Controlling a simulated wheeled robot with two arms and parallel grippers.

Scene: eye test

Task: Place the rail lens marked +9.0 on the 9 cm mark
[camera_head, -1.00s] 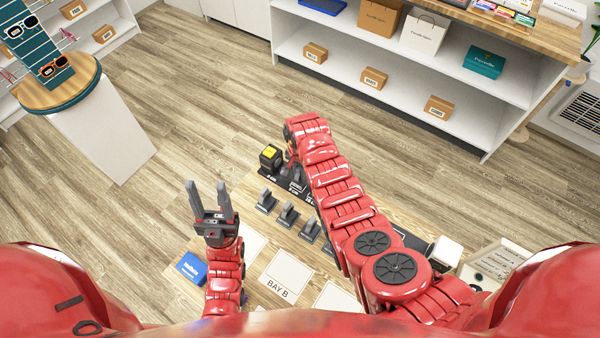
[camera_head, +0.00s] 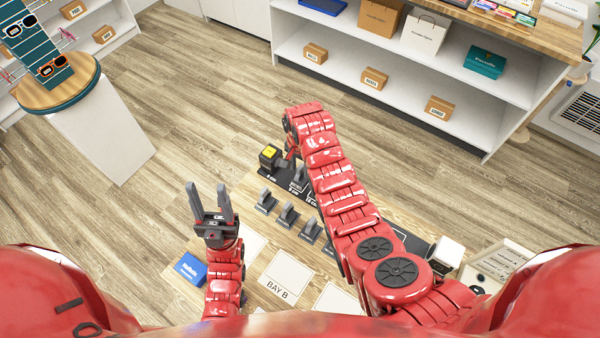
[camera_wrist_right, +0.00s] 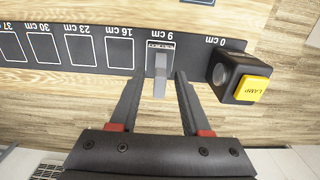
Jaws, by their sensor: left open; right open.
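The black rail (camera_wrist_right: 60,45) carries outlined marks; in the right wrist view the 0 cm, 9 cm, 16 cm and further labels read upside down. A grey upright rail lens (camera_wrist_right: 160,82) stands on the 9 cm mark; its own marking is not legible. My right gripper (camera_wrist_right: 159,76) is open, with a fingertip on either side of this lens and visible gaps to both. In the head view my right arm hides most of that gripper. My left gripper (camera_head: 211,190) is open and empty, left of the table's lenses.
A black lamp (camera_wrist_right: 232,75) with a yellow label stands at the rail's 0 cm end, close to my right gripper. Several grey lenses (camera_head: 287,214) stand in a row in front of the rail. A blue box (camera_head: 190,268) and a BAY B card (camera_head: 286,272) lie nearer me.

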